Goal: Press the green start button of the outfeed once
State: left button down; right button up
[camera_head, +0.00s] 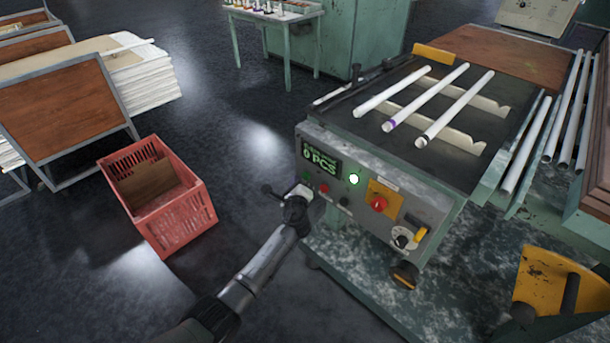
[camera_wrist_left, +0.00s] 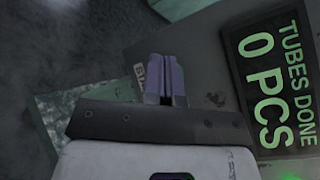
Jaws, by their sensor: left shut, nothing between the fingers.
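The outfeed's control panel (camera_head: 345,205) is on the front of the bench. A small dark green button (camera_head: 307,177) appears at its left, under the display (camera_head: 321,158), beside a red button (camera_head: 323,188). My left gripper (camera_head: 306,188) is at the panel's left end, close to these buttons; whether it touches is unclear. In the left wrist view its fingers (camera_wrist_left: 165,80) are shut together, empty, and point at the panel beside the display (camera_wrist_left: 268,70). My right gripper is not in view.
The display reads 0 PCS. A bright green-white lamp (camera_head: 354,179) is lit on the panel. A red emergency knob (camera_head: 379,204) sits on a yellow plate. A red crate (camera_head: 170,230) stands on the floor at left.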

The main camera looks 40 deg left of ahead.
pick_arm(q)
jog(key=shift+s, duration=0.1)
jog(key=s+p, duration=0.1)
jog(key=s, duration=0.1)
jog(key=s+a+p, duration=0.1)
jog(key=s+p, duration=0.1)
jog(key=shift+s, duration=0.4)
dwell(0.8)
